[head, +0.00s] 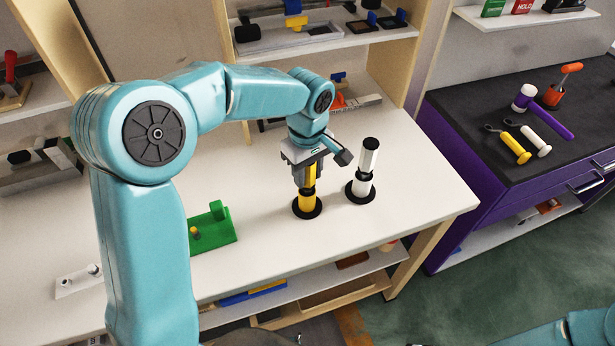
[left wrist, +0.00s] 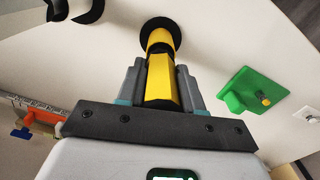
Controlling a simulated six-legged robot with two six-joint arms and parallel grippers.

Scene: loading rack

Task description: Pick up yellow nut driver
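The yellow nut driver (head: 311,172) stands upright in a yellow holder (head: 306,203) with a round black base, near the front of the white table. My left gripper (head: 307,174) comes down on it from above. In the left wrist view the yellow handle (left wrist: 161,85) lies between the two fingers of my left gripper (left wrist: 162,80), which sit against its sides with no clear gap. The fingers hide part of the handle in the head view. Only a link of my right arm shows at the lower right; its gripper is out of view.
A white nut driver (head: 368,158) stands in its own holder (head: 360,190) close to the right. A green block (head: 212,230) lies to the left. A purple-sided bench (head: 465,190) with several tools stands at the right. The white table (head: 425,195) is clear at its right end.

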